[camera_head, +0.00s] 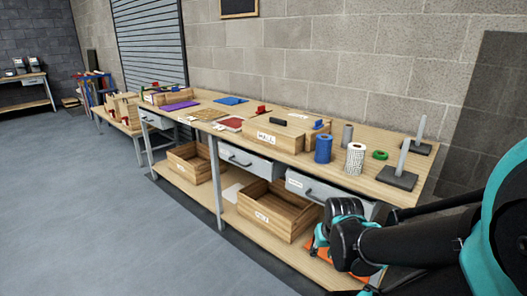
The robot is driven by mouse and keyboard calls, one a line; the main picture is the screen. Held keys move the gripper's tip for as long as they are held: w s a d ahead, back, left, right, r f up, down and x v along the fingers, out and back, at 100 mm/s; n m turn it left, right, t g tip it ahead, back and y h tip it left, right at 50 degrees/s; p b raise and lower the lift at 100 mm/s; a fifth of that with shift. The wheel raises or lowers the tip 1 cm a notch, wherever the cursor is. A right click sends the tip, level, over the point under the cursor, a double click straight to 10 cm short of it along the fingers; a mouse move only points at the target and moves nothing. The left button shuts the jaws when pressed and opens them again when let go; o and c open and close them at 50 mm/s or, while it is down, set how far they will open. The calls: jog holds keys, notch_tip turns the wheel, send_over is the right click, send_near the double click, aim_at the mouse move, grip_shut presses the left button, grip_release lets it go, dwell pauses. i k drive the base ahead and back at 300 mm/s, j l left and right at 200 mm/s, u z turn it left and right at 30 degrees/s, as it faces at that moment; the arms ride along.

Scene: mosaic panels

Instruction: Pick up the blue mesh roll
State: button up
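The blue mesh roll (323,149) stands upright on the long workbench (290,158), towards its right half. It is between a wooden box on its left and a white patterned roll (355,158) on its right. The rolls stand apart from each other. My arm comes in from the right edge and bends in front of the bench's lower right part.
A grey roll (347,134) and a green ring (380,155) are near the blue roll. Two grey posts on dark bases (397,178) stand at the bench's right end. A wooden box (272,135) is left of the roll. Open floor (120,235) lies in front.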

aim_at(324, 146)
jog(key=i+l+u, duration=0.1)
jog(key=l+u, duration=0.55)
jog(key=u, duration=0.25)
jog(key=l+u, duration=0.45)
